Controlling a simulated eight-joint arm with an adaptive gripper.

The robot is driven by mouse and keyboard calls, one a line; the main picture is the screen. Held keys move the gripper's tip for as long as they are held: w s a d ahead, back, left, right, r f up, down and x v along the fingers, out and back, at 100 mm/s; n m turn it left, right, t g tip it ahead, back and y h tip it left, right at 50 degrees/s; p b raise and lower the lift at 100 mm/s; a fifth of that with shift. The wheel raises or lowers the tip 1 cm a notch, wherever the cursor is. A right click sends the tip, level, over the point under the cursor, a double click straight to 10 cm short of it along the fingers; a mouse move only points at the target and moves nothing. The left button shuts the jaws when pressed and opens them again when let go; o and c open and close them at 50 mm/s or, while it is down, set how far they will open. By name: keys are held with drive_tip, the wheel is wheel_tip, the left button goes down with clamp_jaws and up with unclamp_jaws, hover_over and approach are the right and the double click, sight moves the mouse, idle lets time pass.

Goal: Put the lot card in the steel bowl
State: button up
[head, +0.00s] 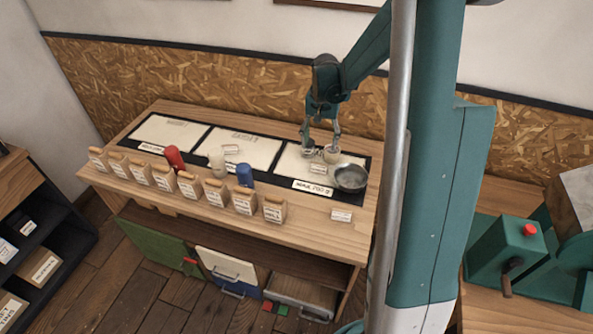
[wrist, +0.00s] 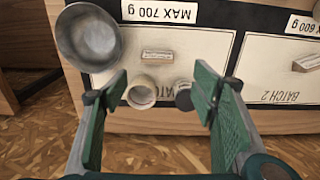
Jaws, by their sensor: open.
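The steel bowl (head: 351,177) stands at the right end of the counter, on the front right corner of the right-hand panel. It shows at the upper left of the wrist view (wrist: 88,37). A small pale labelled card (head: 318,169) stands on the same panel, left of the bowl; the wrist view shows it too (wrist: 157,56). Similar cards are on the middle panel (head: 232,149) and the counter's front right (head: 341,215). Their print is too small to tell which is the lot card. My gripper (head: 321,143) is open and empty above the right-hand panel's back part.
A cream cup (wrist: 141,92) and a small dark round container (wrist: 184,95) show between my fingers in the wrist view. A row of labelled bean bags (head: 190,183), a red container (head: 174,158) and a blue one (head: 245,175) line the front. The left panel (head: 168,134) is clear.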

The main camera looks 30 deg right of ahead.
drive_tip(key=s+a+r+n+t, duration=0.35)
drive_tip(key=s+a+r, duration=0.75)
drive_tip(key=a+r, duration=0.45)
drive_tip(key=s+a+r+n+t, duration=0.1)
drive_tip(key=s+a+n, duration=0.1)
drive_tip(key=s+a, duration=0.3)
drive_tip(key=s+a+r+n+t, duration=0.2)
drive_tip(key=s+a, duration=0.3)
drive_tip(key=s, duration=0.6)
drive_tip(key=shift+s+a+n, duration=0.25)
drive_tip(key=shift+a+n, duration=0.1)
drive_tip(key=shift+n, duration=0.3)
drive_tip(key=shift+r+t, duration=0.1)
drive_tip(key=shift+t, duration=0.15)
drive_tip(key=shift+c, duration=0.2)
drive_tip(key=shift+c, duration=0.9)
drive_tip(key=shift+w+d, duration=0.1)
